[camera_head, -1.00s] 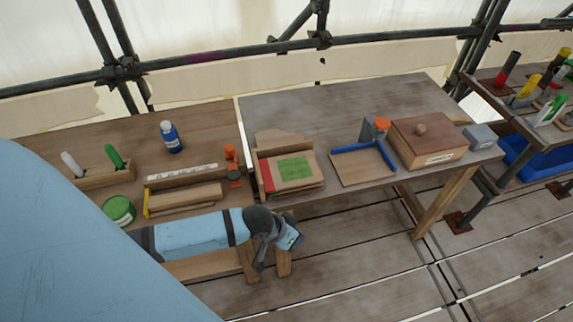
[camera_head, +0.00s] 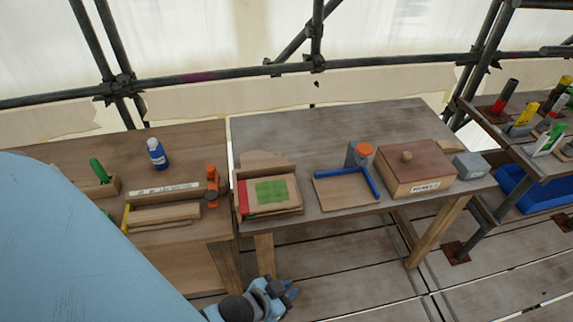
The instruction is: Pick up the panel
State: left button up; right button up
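A flat wooden panel (camera_head: 270,192) with a green patch and a red strip on its left lies in a shallow wooden tray (camera_head: 268,213) at the left front of the grey table. My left gripper (camera_head: 290,291) is low at the bottom of the picture, in front of the tables and below the tray, apart from the panel. My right gripper is out of view.
Right of the tray are a board with a blue angle piece (camera_head: 346,187), an orange-capped grey object (camera_head: 360,154) and a lidded wooden box (camera_head: 414,168). On the left bench (camera_head: 213,228) are a blue bottle (camera_head: 157,154) and an orange-topped tool (camera_head: 212,182). The table's back is clear.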

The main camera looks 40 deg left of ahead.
aim_at(263, 195)
jog(key=i+l, duration=0.2)
jog(key=l, duration=0.15)
jog(key=i+l, duration=0.25)
jog(key=i+l+u, duration=0.1)
jog(key=l, duration=0.3)
jog(key=u, duration=0.35)
jog(key=i+l+u, duration=0.1)
jog(key=u, duration=0.3)
jog(key=l+u, duration=0.2)
jog(key=u, duration=0.15)
